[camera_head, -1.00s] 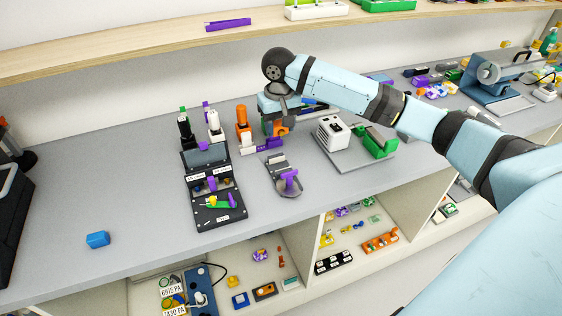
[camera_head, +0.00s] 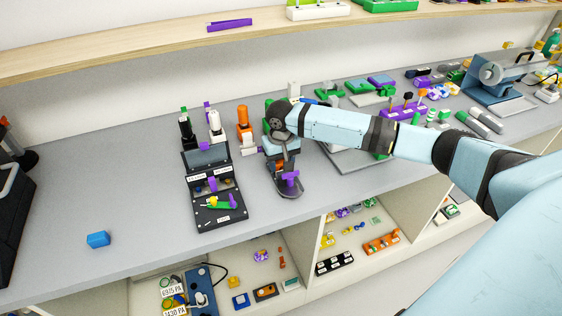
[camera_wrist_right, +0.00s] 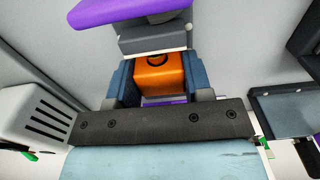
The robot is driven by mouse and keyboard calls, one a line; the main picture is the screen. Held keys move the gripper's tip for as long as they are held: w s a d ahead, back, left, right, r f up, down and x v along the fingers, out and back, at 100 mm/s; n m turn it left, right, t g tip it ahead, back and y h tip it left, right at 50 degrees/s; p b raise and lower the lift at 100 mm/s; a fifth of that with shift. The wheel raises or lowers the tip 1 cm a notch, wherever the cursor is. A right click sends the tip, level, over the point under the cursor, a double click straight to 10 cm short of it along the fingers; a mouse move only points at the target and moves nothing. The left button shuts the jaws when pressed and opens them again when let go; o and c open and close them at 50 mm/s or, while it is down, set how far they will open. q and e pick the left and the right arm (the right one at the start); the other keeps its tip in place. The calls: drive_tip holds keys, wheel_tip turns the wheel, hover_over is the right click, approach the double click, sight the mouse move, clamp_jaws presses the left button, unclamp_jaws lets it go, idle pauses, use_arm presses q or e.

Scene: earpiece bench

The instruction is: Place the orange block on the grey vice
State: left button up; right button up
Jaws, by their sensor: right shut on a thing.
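The orange block (camera_wrist_right: 158,76) is between the fingers of my right gripper (camera_wrist_right: 160,82), which is shut on it. In the head view my right gripper (camera_head: 279,156) is low over the bench at the back end of the grey vice (camera_head: 291,191), and only a sliver of orange shows there. The vice has a purple handle (camera_head: 290,178). In the right wrist view the vice (camera_wrist_right: 152,42) lies just beyond the block; whether the block touches it I cannot tell. My left gripper is not in view.
A black stand (camera_head: 216,211) with a purple and green piece is left of the vice. An orange bottle (camera_head: 243,121) stands behind. A white slotted box (camera_wrist_right: 35,115) is at the left in the wrist view. A blue block (camera_head: 98,239) lies on clear bench at the left.

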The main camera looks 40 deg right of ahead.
sight(281, 161)
drive_tip(key=o, duration=0.9)
drive_tip(key=shift+f, duration=0.1)
drive_tip(key=shift+o, duration=0.2)
drive_tip(key=shift+r, duration=0.25)
wheel_tip(281, 161, up, 12)
drive_tip(key=shift+f, duration=0.1)
